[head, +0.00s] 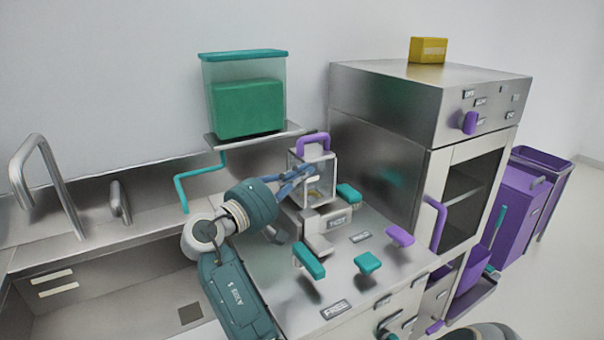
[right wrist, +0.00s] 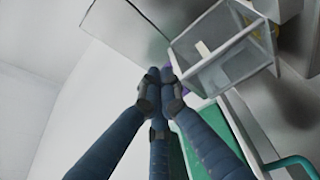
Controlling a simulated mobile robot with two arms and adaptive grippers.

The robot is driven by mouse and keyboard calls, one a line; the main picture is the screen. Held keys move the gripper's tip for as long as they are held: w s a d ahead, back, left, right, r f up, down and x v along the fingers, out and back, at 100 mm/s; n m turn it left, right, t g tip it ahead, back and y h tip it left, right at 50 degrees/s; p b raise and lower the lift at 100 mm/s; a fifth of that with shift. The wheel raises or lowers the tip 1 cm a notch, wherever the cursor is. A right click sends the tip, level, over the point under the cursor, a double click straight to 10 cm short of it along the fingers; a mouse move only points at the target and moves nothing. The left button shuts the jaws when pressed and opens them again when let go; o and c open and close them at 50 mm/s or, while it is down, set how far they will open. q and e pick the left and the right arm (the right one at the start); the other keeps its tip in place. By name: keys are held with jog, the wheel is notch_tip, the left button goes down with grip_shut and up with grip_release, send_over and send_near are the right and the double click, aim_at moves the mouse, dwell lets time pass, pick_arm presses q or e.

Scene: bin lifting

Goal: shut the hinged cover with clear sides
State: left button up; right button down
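The cover with clear sides (head: 325,170) is a small see-through box with a pale frame, above a metal unit (head: 320,222) on the counter. A purple handle (head: 314,138) shows at its top. I cannot tell its exact hinge angle. My right gripper (head: 308,172) is at the cover's left front side in the head view and overlaps it. In the right wrist view, its blue fingers (right wrist: 158,88) come together at the tips, with nothing visible held. The cover (right wrist: 225,62) is just right of and beyond them there; contact is unclear. My left gripper is out of view.
A teal-lidded clear bin (head: 245,65) with green contents stands on a raised metal shelf behind. A steel oven cabinet (head: 385,120) stands close on the right, with a yellow box (head: 428,50) on top. Teal and purple levers (head: 308,262) stick up from the counter in front.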

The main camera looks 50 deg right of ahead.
jog(key=shift+a, duration=0.1)
jog(key=a+f, duration=0.1)
jog(key=a, duration=1)
jog(key=shift+a, duration=0.4)
jog(key=shift+s, duration=0.1)
